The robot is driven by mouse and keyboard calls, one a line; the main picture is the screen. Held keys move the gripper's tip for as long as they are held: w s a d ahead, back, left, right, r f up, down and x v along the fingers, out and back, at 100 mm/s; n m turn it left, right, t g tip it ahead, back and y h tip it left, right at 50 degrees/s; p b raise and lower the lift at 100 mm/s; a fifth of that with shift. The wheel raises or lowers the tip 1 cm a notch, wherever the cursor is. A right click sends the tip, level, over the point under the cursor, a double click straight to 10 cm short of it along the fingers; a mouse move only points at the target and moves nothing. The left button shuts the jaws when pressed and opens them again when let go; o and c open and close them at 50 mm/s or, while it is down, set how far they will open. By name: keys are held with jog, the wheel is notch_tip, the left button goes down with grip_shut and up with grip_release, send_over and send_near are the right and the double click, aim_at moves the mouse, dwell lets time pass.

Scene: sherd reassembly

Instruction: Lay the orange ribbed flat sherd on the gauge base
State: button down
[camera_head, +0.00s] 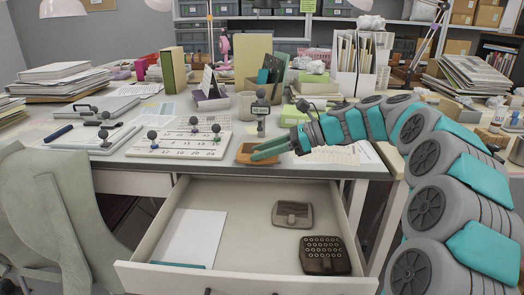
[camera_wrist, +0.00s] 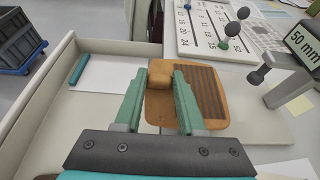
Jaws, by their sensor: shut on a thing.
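The orange ribbed flat sherd (camera_wrist: 212,95) is between my gripper's teal fingers in the wrist view. The fingers close on its raised block, and its ribbed face shows to the right. In the head view the sherd (camera_head: 244,153) is at the desk's front edge, with my gripper (camera_head: 268,150) reaching it from the right. I cannot tell whether it touches the surface below. A grey gauge (camera_head: 261,114) with a ball top stands just behind it. In the wrist view the gauge (camera_wrist: 303,48) is marked "50 mm"; how far its base extends is unclear.
An open drawer (camera_head: 143,272) below holds white paper (camera_head: 194,238), a grey-brown sherd (camera_head: 292,214) and a dark ring-patterned sherd (camera_head: 325,255). A number board (camera_head: 166,152) with ball-topped pegs lies left of the orange sherd. Books and boxes crowd the desk's back.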

aim_at(248, 146)
jog(key=shift+w+p, duration=1.35)
jog(key=shift+w, duration=0.55)
jog(key=shift+w+f, duration=0.15)
jog(key=shift+w, duration=1.1)
jog(key=shift+f, duration=0.45)
grip_release()
jog(key=shift+s+d+r, duration=0.1)
jog(key=shift+s, duration=0.05)
jog(key=shift+s+r, duration=0.4)
jog(key=shift+s, duration=0.3)
jog(key=shift+s+r, duration=0.35)
jog(key=shift+s, duration=0.4)
jog(key=shift+s+r, duration=0.4)
jog(key=shift+s, duration=0.3)
